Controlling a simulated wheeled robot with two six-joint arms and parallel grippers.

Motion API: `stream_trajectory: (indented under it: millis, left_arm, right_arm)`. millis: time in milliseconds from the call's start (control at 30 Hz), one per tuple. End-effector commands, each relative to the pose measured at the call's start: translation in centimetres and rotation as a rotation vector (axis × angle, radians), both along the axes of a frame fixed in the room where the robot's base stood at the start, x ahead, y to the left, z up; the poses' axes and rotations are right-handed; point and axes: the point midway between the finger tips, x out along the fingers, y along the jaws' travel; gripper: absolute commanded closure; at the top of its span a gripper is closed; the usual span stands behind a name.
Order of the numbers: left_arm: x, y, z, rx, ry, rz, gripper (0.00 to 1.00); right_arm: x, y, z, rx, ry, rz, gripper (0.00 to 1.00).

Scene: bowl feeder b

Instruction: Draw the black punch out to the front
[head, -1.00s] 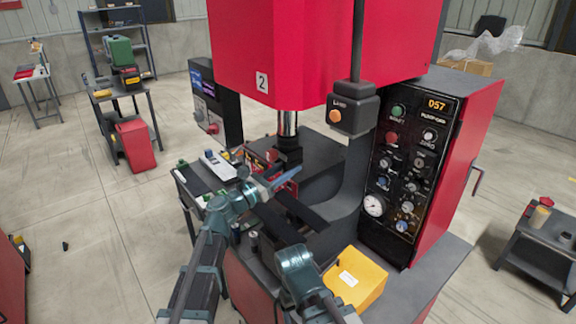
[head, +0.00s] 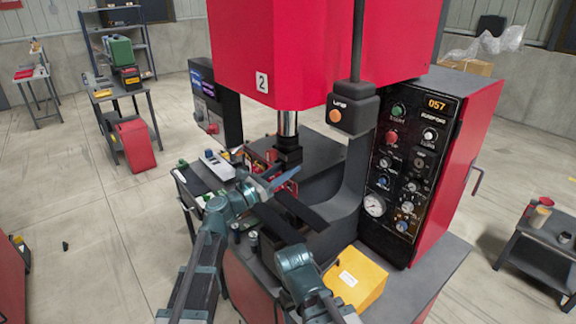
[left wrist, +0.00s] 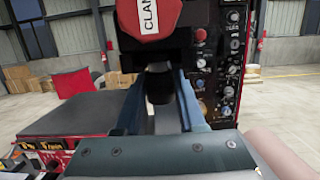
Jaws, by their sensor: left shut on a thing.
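The black punch (left wrist: 160,90) shows in the left wrist view as a dark, upright, rounded piece between the two blue-grey fingers of my left gripper (left wrist: 162,76). The gripper is shut on it.
The red press head (head: 300,45) hangs above the work area. A hanging black button box (head: 352,110) and the control panel (head: 410,165) stand to the right. A yellow box (head: 356,277) lies near my right arm. A small tool table (head: 195,180) is at the left.

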Motion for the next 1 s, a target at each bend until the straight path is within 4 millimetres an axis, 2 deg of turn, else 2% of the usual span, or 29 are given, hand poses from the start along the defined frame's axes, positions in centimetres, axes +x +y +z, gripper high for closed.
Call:
stream_trajectory:
  millis: [1000]
  left_arm:
    - [-2.4, 3.2, 0.0, 0.0, 0.0, 0.001, 1.0]
  right_arm:
    - [0.0, 0.0, 0.0, 0.0, 0.0, 0.0, 0.24]
